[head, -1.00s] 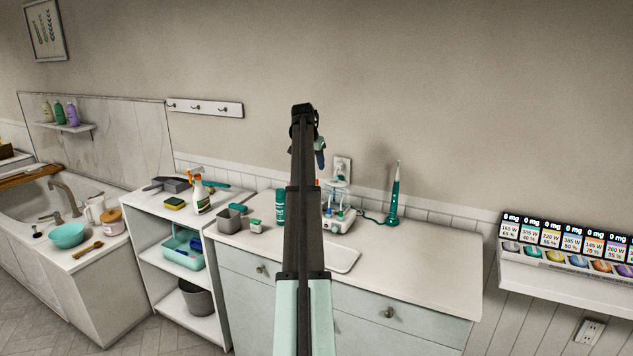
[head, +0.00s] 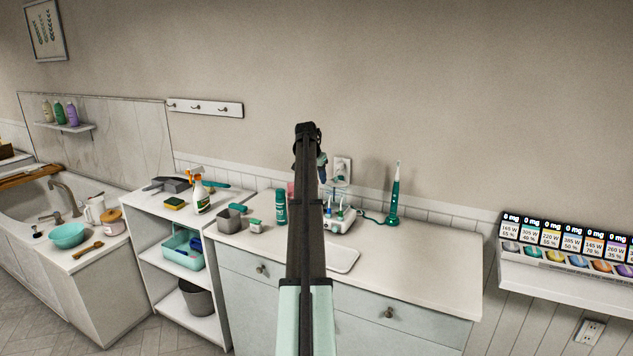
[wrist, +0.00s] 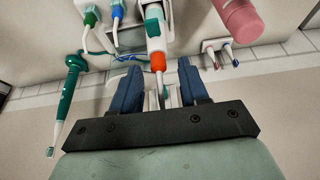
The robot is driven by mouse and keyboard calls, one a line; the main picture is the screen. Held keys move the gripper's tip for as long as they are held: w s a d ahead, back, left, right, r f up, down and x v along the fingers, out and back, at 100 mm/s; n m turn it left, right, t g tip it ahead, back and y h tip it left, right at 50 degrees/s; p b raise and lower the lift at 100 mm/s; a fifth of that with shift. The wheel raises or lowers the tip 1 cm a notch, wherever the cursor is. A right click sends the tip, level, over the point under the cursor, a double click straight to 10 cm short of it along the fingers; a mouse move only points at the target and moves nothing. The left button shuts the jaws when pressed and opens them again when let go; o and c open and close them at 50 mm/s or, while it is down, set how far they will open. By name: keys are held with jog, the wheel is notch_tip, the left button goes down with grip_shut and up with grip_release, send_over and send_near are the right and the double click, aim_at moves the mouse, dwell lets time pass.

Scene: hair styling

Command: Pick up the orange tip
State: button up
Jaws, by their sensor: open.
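The orange tip (wrist: 157,61) shows in the wrist view as a short orange collar with a thin white nozzle, on the end of a white and teal handle (wrist: 154,25). My gripper (wrist: 160,68) is open, with one blue finger on each side of the orange tip and nozzle. Whether either finger touches them I cannot tell. In the head view my gripper (head: 322,167) is over the back of the counter, partly behind my arm. The orange tip is hidden there.
A white station with brush heads (head: 341,222) stands below my gripper. A teal electric toothbrush (head: 393,195) is to its right. A teal can (head: 280,207) and a pink bottle (wrist: 240,18) stand close by. The right side of the counter (head: 430,265) is clear.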

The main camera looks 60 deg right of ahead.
grip_shut()
jog(key=shift+r, duration=0.1)
dwell(0.6)
